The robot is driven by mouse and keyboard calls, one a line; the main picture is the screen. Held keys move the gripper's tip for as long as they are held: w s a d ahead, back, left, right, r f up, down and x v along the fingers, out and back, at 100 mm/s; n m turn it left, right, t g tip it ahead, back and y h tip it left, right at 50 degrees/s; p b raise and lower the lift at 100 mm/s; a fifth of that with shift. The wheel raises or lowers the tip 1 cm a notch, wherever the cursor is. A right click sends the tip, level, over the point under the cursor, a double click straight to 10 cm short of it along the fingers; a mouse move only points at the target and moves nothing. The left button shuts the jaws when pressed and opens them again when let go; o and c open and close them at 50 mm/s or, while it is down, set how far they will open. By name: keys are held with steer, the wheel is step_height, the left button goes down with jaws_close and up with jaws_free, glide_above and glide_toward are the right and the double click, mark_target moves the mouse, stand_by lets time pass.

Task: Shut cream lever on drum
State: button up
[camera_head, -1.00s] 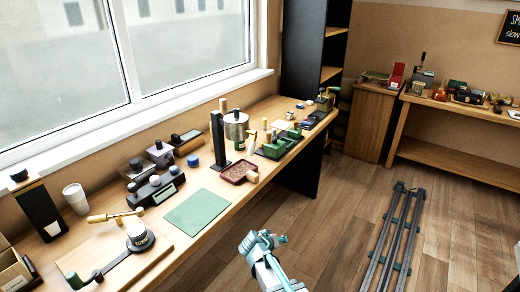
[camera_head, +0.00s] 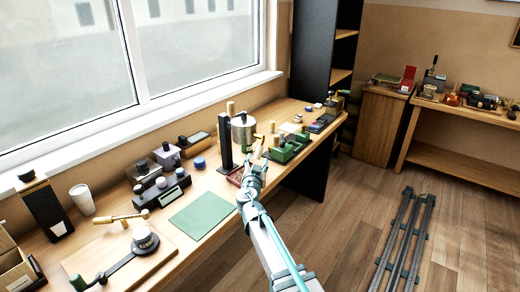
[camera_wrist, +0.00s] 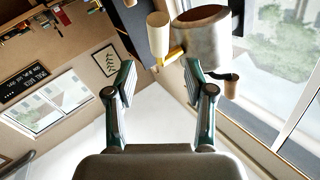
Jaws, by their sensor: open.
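The drum (camera_head: 243,132) is a metallic cylinder on the bench by the window; it also shows large at the top of the wrist view (camera_wrist: 210,42). A cream lever (camera_head: 257,149) on a yellow stem stands at the drum's side. In the wrist view its cream cylinder (camera_wrist: 158,36) is beyond my fingertips, apart from them. My gripper (camera_head: 254,168) is open and empty, just in front of the drum and lever in the head view. In the wrist view its two fingers (camera_wrist: 163,82) are spread with nothing between them. The lever's base is partly hidden.
A black post (camera_head: 225,143) with a tan knob stands left of the drum. A dark red tray (camera_head: 234,178) is partly behind my gripper. Green boxes (camera_head: 283,153) stand to the right. A green mat (camera_head: 203,214) lies bare on the bench.

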mark_target(259, 152)
steer(key=w+p, duration=0.3)
steer(key=w, duration=0.5)
steer(key=shift+w+d+p, duration=0.15)
steer(key=shift+w+p, duration=0.2)
steer(key=shift+w, duration=0.05)
jaws_close()
